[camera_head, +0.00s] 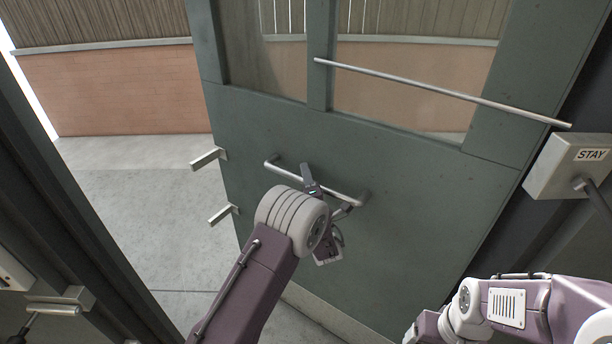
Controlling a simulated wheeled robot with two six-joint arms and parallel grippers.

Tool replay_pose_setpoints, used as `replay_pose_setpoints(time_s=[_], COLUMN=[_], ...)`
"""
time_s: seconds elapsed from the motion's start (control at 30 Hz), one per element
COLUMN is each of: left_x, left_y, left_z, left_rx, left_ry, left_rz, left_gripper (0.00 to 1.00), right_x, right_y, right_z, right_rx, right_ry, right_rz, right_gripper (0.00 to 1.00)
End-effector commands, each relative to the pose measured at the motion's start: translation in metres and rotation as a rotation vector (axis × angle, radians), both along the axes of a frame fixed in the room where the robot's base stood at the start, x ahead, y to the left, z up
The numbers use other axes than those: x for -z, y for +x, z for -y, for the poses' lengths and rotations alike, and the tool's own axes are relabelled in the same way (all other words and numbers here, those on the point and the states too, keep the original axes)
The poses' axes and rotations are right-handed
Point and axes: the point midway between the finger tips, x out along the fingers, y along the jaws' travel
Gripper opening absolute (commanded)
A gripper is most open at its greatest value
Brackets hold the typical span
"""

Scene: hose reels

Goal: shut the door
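The green door (400,200) with glass panes in its upper part stands open, with a wide gap at its left edge. A grey bar handle (285,172) is fixed across its face. My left gripper (327,215) is at the right half of this handle, in front of the door. My wrist hides part of it, and I cannot tell whether its fingers are closed on the bar.
A thin rod (440,92) runs from the door to a box marked STAY (570,165) at the right. Two short metal bars (208,157) stick out at the door's left edge. A dark frame post (70,210) stands at the left. Concrete ground (150,200) shows through the gap.

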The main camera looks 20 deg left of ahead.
Motion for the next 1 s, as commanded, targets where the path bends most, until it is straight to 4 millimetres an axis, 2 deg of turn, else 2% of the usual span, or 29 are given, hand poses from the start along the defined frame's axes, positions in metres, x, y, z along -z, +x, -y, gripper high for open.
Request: replay_pose_setpoints(time_s=[0.17,0.2,0.3,1.0], left_x=[0.0002,0.0002,0.0003,0.0011], left_y=[0.0002,0.0001,0.0001,-0.0003], left_z=[-0.0003,-0.0003,-0.0003,-0.0002], left_rx=[0.0,-0.001,-0.001,-0.001], left_ry=[0.0,0.0,0.0,-0.001], left_rz=[0.0,0.0,0.0,-0.002], left_gripper=[0.31,0.25,0.0,0.0], right_x=[0.0001,0.0001,0.0001,0.0002], right_y=[0.0,0.0,0.0,0.0], right_z=[0.0,0.0,0.0,0.0], right_rx=[0.0,0.0,0.0,0.0], right_ry=[0.0,0.0,0.0,0.0], right_rz=[0.0,0.0,0.0,0.0], right_gripper=[0.79,0.79,0.79,0.79])
